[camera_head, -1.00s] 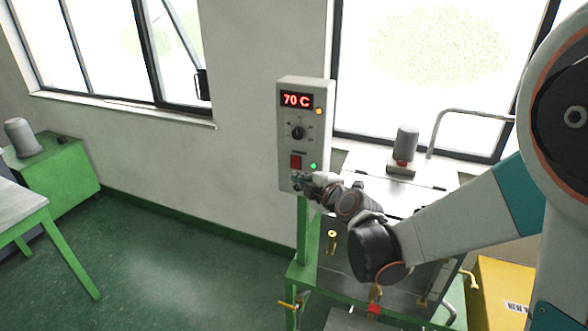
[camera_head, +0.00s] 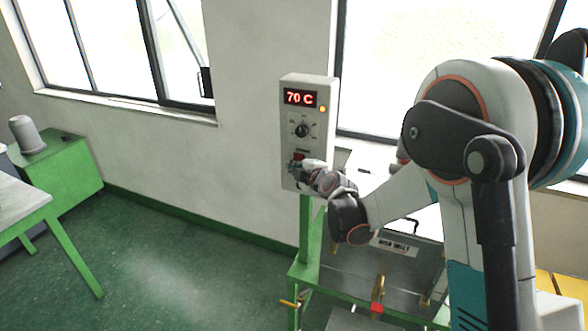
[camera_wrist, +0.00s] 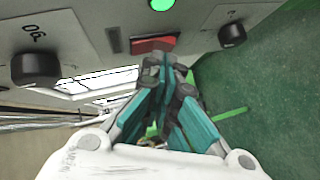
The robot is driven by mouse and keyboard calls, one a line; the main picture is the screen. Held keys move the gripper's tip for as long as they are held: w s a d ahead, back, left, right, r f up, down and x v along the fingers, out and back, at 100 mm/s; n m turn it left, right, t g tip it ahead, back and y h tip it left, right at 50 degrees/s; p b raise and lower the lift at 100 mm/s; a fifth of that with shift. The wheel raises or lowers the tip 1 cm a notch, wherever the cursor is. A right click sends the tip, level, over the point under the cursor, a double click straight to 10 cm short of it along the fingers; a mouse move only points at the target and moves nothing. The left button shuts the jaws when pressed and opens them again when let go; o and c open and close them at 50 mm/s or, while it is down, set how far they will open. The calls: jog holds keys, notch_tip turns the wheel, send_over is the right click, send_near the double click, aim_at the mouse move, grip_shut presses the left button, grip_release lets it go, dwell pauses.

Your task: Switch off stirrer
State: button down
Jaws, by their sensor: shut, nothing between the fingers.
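The grey control box (camera_head: 308,133) stands on a green post and its display reads 70 C in red. Its red switch (camera_wrist: 153,44) lies just beyond my fingertips in the wrist view. In the head view only the upper part of the red switch (camera_head: 300,154) shows above my gripper. A green lamp (camera_wrist: 162,4) beside the switch is lit. My gripper (camera_wrist: 167,68) is shut and empty, with its tips close to the switch. I cannot tell whether they touch it. In the head view my gripper (camera_head: 294,169) covers the lower front of the box.
Two black knobs flank the switch in the wrist view, one at left (camera_wrist: 35,68) and one at right (camera_wrist: 232,34). A round dial (camera_head: 302,130) and an orange lamp (camera_head: 323,108) sit higher on the box. A green-framed machine (camera_head: 330,283) stands below.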

jog(key=shift+f, duration=0.1)
dwell(0.3)
jog(key=shift+w+d+f+b, duration=0.15)
jog(key=shift+w+f+b, duration=0.15)
jog(key=shift+b, duration=0.2)
jog(key=shift+s, duration=0.1)
